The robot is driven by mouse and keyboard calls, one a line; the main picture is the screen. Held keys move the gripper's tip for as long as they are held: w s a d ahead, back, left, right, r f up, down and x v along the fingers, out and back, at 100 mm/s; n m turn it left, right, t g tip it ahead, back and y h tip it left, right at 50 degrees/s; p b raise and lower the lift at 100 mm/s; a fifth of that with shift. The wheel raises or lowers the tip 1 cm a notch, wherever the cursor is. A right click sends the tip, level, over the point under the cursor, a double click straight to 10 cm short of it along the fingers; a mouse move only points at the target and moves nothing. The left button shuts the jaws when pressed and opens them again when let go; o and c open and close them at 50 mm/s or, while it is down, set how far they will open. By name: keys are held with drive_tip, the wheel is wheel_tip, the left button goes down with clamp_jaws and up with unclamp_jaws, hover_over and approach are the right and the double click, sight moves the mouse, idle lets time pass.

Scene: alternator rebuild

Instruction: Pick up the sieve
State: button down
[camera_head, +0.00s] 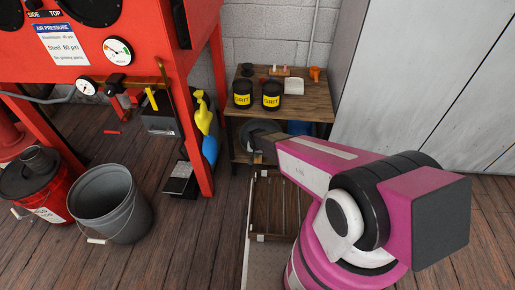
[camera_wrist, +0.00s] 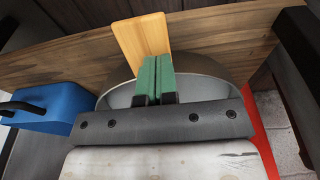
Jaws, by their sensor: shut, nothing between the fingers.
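A round grey item with a pale inner face, which looks like the sieve (camera_wrist: 205,88), is in the wrist view just beyond my fingers. A flat piece of light wood (camera_wrist: 142,36) stands out past its far rim; I cannot tell if it is part of it. My gripper (camera_wrist: 152,75) has green fingers pressed together, with nothing between them. They overlap the round item in the picture; contact is unclear. In the head view, the grey round item (camera_head: 257,133) is at the small table's lower level, partly hidden by my arm, and my fingertips are not clear.
Two black grit tubs (camera_head: 271,95) stand on the small wooden table (camera_head: 315,98) above. A blue box (camera_wrist: 48,97) with a black handle is left in the wrist view. The red cabinet's leg (camera_head: 193,145) is close on the left. A grey bucket (camera_head: 108,203) stands on the floor.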

drive_tip(key=s, duration=0.2)
drive_tip(key=shift+s, duration=0.4)
drive_tip(key=shift+w, duration=0.1)
